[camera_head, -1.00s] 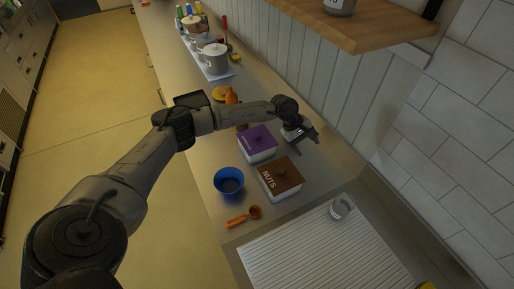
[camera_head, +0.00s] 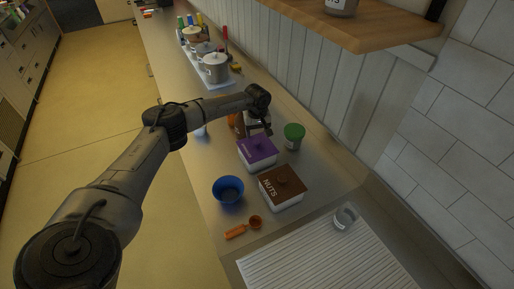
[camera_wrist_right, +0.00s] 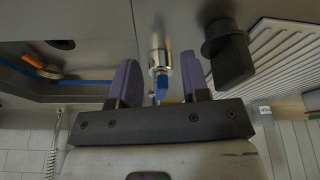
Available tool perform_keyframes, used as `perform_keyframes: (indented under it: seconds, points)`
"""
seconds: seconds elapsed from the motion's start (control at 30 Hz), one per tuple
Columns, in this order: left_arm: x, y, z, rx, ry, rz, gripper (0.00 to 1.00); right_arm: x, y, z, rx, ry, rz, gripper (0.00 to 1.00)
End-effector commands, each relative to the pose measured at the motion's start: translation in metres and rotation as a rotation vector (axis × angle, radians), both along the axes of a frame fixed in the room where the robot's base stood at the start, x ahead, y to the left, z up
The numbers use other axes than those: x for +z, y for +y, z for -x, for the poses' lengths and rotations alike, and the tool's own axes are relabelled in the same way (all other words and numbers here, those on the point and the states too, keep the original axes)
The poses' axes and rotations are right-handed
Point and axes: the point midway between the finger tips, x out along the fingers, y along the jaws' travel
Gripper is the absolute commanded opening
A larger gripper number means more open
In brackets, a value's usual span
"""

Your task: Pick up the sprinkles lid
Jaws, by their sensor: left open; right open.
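A purple lid (camera_head: 258,146) with a small knob sits on a white square tub. Its lettering is too small to read, but it is the likely sprinkles lid, since the brown lid (camera_head: 283,181) beside it reads NUTS. My left gripper (camera_head: 259,131) is open and points down just behind the purple lid; I cannot tell whether it touches it. My right gripper (camera_wrist_right: 157,82) is open in the right wrist view, away from the lids, with a metal tap (camera_wrist_right: 159,60) showing beyond its fingers.
A green-topped jar (camera_head: 294,136) stands right of the purple lid. A blue bowl (camera_head: 228,190) and an orange scoop (camera_head: 243,228) lie in front. A ribbed white board (camera_head: 318,252) with a clear glass (camera_head: 345,216) is nearest. Pots (camera_head: 214,68) stand farther back.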

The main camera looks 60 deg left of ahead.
Motion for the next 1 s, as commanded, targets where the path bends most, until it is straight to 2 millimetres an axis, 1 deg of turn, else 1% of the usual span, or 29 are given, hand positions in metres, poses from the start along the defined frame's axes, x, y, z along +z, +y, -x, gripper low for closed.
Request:
perform_keyframes:
  seconds: [0.23, 0.5, 0.6, 0.9, 1.0]
  points:
    - [-0.013, 0.0, 0.0, 0.0, 0.001, 0.001, 0.65, 0.002, -0.002, 0.0, 0.006, 0.0, 0.008, 0.43]
    - [-0.048, 0.001, 0.0, 0.0, 0.002, 0.002, 0.65, 0.006, -0.003, 0.0, 0.007, 0.0, 0.011, 0.43]
    - [-0.055, 0.001, 0.0, 0.001, 0.0, 0.001, 0.65, 0.006, -0.003, 0.0, 0.007, 0.0, 0.011, 0.43]
    - [-0.058, 0.001, 0.0, 0.0, -0.001, 0.0, 0.65, 0.006, -0.002, 0.0, 0.004, 0.0, 0.005, 0.43]
    - [-0.058, 0.001, 0.0, 0.0, -0.001, 0.0, 0.56, 0.006, -0.001, 0.0, 0.002, 0.001, 0.003, 0.43]
